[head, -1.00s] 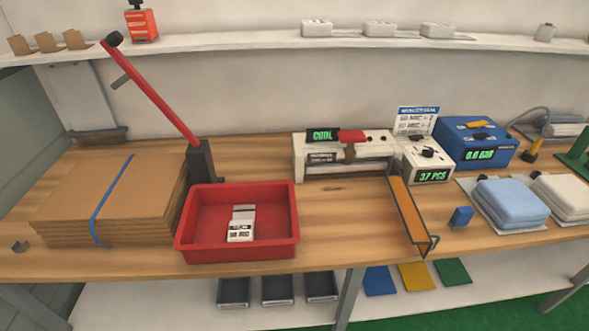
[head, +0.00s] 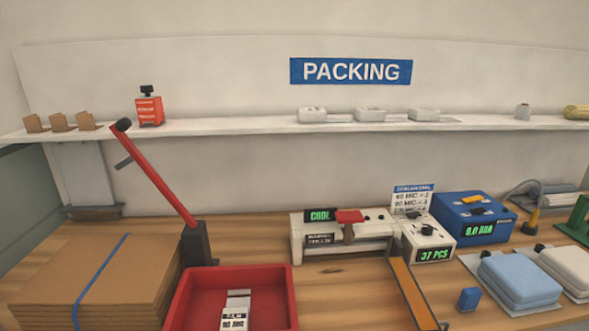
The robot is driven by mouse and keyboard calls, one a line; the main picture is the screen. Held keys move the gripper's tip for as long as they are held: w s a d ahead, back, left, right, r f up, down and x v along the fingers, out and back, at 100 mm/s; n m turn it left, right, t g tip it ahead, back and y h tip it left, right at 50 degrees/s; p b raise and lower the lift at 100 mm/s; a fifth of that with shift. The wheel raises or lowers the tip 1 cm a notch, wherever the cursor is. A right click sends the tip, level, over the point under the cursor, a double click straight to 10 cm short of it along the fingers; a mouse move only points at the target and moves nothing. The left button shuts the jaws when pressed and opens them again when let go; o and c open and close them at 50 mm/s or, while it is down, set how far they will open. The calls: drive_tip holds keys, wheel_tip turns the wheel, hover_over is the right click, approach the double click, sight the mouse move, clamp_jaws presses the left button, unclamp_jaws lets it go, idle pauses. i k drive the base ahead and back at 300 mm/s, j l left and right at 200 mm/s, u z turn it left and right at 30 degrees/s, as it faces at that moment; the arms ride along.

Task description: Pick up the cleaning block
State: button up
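A small blue block (head: 469,298) stands on the wooden bench at the lower right in the head view. It is between the orange chute (head: 414,290) and a light blue folded pad (head: 520,278). It looks like the cleaning block, but no label on it can be read. Nothing is touching it from above. My gripper is not in view.
A red tray (head: 183,308) holding labelled packs and a stack of brown cardboard (head: 75,275) fill the left. A white sealer (head: 340,240) and a blue box with a display (head: 474,218) stand behind. A shelf (head: 250,127) runs above; a PACKING sign (head: 350,71) hangs higher.

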sight(469, 298)
drive_tip(key=l+u, duration=0.15)
drive_tip(key=l, duration=0.4)
drive_tip(key=i+l+u, duration=0.15)
drive_tip(key=l, duration=0.35)
drive_tip(key=k+l+u, duration=0.15)
drive_tip(key=l, duration=0.4)
drive_tip(key=l+u, duration=0.15)
drive_tip(key=l, duration=0.4)
drive_tip(key=l+u, duration=0.15)
drive_tip(key=l, duration=0.35)
drive_tip(key=k+l+u, duration=0.15)
drive_tip(key=l, duration=0.4)
drive_tip(key=l+u, duration=0.15)
drive_tip(key=l, duration=0.35)
drive_tip(key=k, duration=0.05)
